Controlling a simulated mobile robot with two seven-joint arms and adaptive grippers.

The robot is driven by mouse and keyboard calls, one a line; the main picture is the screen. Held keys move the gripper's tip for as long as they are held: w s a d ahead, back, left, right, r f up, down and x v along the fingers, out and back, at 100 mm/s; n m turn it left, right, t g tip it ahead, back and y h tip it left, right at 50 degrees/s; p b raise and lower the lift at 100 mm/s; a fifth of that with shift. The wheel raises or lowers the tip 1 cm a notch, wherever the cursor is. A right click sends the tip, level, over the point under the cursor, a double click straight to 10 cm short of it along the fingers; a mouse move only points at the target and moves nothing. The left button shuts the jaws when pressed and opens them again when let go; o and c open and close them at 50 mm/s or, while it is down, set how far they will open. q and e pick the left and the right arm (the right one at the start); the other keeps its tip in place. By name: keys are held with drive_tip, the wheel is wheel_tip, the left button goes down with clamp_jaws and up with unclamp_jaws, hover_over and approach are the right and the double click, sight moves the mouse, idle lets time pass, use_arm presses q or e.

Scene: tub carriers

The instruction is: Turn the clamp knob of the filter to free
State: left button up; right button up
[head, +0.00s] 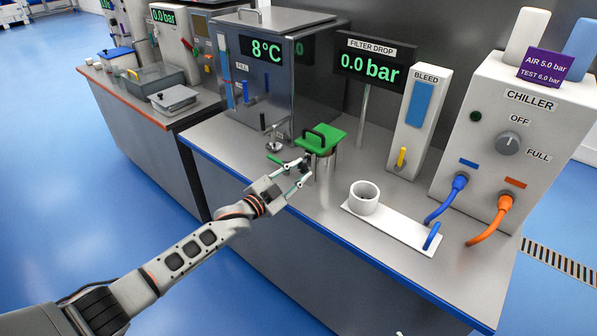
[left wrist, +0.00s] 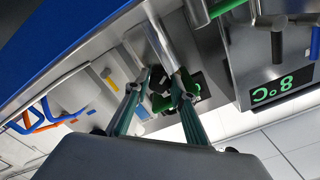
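The filter is an upright metal cylinder (head: 325,166) with a green lid (head: 320,138) and a black handle, on the grey bench. A small dark part that looks like its clamp knob (head: 305,165) is at the side facing my left arm, partly hidden by the fingers. My left gripper (head: 297,172) is right at this side of the filter, fingers apart, one to each side of the dark part. In the left wrist view the fingertips (left wrist: 165,76) are also apart, with black and green parts of the filter behind them. I cannot tell whether they touch the knob. My right gripper is out of view.
The filter drop display (head: 370,66) reads 0.0 bar. A steel tank (head: 270,75) reading 8°C stands behind left, with a green lever (head: 275,160) low in front. A white holder with a ring (head: 364,198), the bleed box (head: 419,122) and the chiller (head: 525,120) are to the right.

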use_arm(q)
drive_tip(key=shift+o, duration=1.3)
drive_tip(key=v, duration=1.2)
drive_tip(key=shift+s+f, duration=0.1)
drive_tip(key=s+a+f+n+g+y, duration=0.1)
drive_tip(key=s+a+f+n+y, duration=0.1)
drive_tip(key=s+f, duration=0.5)
drive_tip(key=s+a+f+n+g+y, duration=0.1)
drive_tip(key=s+a+f+n+y, duration=0.2)
drive_tip(key=s, duration=1)
drive_tip(key=s+a+f+n+g+y, duration=0.1)
drive_tip(key=s+a+f+n+y, duration=0.1)
drive_tip(key=s+f+n, duration=0.4)
drive_tip(key=s+a+f, duration=0.1)
drive_tip(key=s+f, duration=0.2)
drive_tip(key=f, duration=0.1)
drive_tip(key=shift+s+a+f+g+y, duration=0.15)
drive_tip(key=shift+s+f+g+y, duration=0.25)
